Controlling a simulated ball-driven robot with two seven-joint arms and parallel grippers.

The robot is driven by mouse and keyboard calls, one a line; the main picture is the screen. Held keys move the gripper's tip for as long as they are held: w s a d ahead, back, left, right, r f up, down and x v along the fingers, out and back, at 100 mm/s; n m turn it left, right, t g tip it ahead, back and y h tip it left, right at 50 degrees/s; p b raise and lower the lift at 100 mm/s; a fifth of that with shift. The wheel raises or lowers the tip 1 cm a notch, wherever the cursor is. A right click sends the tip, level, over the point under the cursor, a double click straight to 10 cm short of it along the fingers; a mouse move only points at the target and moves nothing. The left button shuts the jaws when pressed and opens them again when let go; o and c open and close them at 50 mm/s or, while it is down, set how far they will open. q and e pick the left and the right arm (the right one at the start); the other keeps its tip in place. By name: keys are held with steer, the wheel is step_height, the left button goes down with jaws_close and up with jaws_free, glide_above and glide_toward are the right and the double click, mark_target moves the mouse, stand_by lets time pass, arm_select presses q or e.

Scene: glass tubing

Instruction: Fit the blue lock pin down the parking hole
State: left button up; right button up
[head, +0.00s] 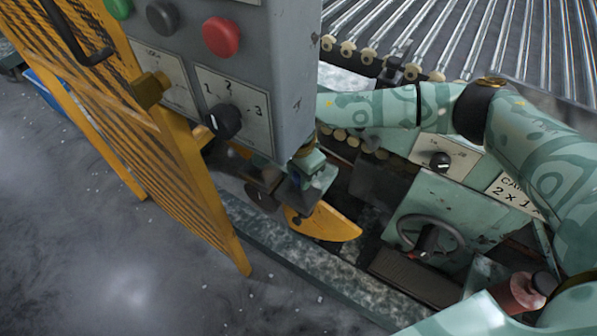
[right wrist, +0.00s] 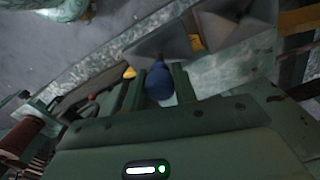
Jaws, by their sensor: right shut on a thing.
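The blue lock pin (right wrist: 159,82) shows its rounded blue knob between the two fingers of my right gripper (right wrist: 158,72) in the right wrist view. The gripper is beside the lower edge of the grey control box, just above a yellow curved plate (head: 330,225). The pin's lower end is hidden. I cannot make out the parking hole clearly, nor whether the pin is in it. My left gripper is not in view.
The grey control box (head: 300,75) with red and green buttons and a dial stands close to my right gripper. A yellow mesh gate (head: 165,160) is at the left. A handwheel (head: 430,235) and a roller bed (head: 480,40) are at the right. Open floor lies at lower left.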

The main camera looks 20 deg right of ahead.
mark_target(299, 185)
arm_select(q)
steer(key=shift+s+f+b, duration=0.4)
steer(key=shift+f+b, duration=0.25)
steer(key=shift+b, duration=0.05)
arm_select(e)
steer(key=shift+f, duration=1.95)
steer(key=o, duration=1)
steer(key=shift+o, duration=0.2)
step_height(299, 185, up, 12)
steer(key=p, duration=0.4)
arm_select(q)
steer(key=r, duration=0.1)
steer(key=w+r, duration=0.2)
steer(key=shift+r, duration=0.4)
